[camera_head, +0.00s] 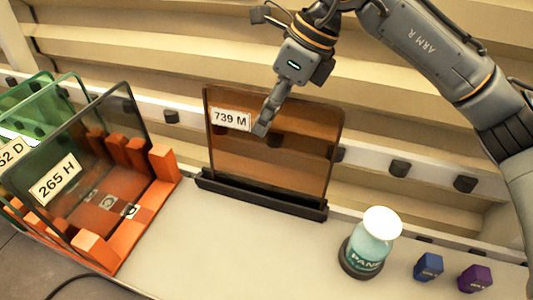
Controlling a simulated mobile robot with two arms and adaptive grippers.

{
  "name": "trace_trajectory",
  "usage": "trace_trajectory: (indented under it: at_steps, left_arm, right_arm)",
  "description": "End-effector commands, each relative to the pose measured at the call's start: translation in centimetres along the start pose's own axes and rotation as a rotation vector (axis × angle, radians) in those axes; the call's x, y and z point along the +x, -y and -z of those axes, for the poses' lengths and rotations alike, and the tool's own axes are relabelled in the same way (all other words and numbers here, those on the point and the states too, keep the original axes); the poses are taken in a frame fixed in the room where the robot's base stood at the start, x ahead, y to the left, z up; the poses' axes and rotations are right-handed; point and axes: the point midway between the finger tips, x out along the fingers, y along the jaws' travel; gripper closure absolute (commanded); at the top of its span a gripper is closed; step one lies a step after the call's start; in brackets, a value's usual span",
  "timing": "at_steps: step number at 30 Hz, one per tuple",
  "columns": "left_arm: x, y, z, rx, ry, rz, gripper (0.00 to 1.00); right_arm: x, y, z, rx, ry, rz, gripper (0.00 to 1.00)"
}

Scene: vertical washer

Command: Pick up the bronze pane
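The bronze pane (300,150) is a see-through brown sheet with a white label reading 739 M. It stands nearly upright in a long black holder (262,197) on the pale worktop, in the middle of the head view. My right gripper (266,122) reaches down from above at the pane's upper edge. One grey finger shows in front of the glass, just right of the label. The other finger is not clearly seen, so I cannot tell whether the gripper is open or shut on the pane. My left gripper is not in view.
An orange rack (158,205) at left holds a dark pane (62,182) labelled 265 H and green panes (28,98). A teal, white-topped bottle (373,240), a blue block (428,266) and a purple block (475,278) stand at front right. A pale slatted wall is behind.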

Motion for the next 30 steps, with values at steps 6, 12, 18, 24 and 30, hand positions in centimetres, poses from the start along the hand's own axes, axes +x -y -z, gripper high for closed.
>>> trace_trajectory:
  at_steps: [6, 12, 18, 24, 30]
  left_arm:
    - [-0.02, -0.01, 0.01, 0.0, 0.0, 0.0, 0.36]
    - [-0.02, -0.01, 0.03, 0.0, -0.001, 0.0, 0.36]
    - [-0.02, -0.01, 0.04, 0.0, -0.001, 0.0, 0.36]
    - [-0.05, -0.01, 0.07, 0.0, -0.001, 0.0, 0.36]
    - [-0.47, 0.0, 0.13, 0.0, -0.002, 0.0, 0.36]
  right_arm:
    - [-0.02, -0.01, -0.02, 0.0, 0.0, 0.0, 0.74]
    - [-0.02, -0.01, -0.01, 0.0, 0.0, 0.0, 1.0]
    - [-0.01, 0.01, -0.01, 0.0, 0.0, 0.0, 1.0]
    - [-0.2, 0.0, -0.12, -0.001, 0.005, 0.002, 1.0]
    - [-0.47, -0.02, -0.23, -0.001, 0.005, 0.002, 1.0]
